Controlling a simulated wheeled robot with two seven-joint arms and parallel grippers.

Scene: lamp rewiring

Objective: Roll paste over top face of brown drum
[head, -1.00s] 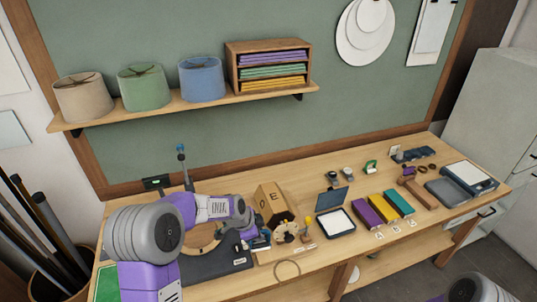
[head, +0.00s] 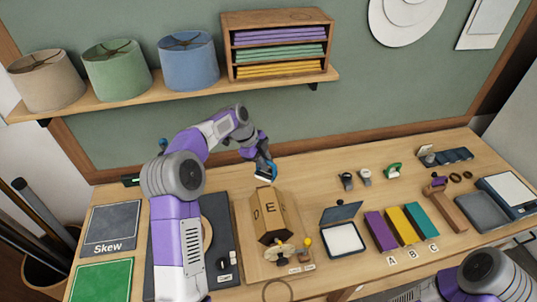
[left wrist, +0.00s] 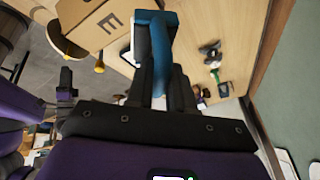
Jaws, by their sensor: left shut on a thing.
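The brown drum (head: 270,214) is a faceted block with letters on its faces, including E, standing on a wooden board. It also shows at the top of the left wrist view (left wrist: 95,22). My left gripper (head: 262,165) is shut on a blue-handled roller (head: 272,184), just above and behind the drum's upper end. In the left wrist view the fingers (left wrist: 160,85) close around the blue roller (left wrist: 157,40), with a white part beside the drum. Whether the roller touches the drum, I cannot tell. My right gripper is out of view.
An open pad tray (head: 343,239) and purple, yellow and teal blocks (head: 401,226) stand right of the drum. A small yellow-knobbed fixture (head: 305,243) sits at its front. A shelf with lampshades (head: 188,62) hangs above. The table behind the drum is mostly clear.

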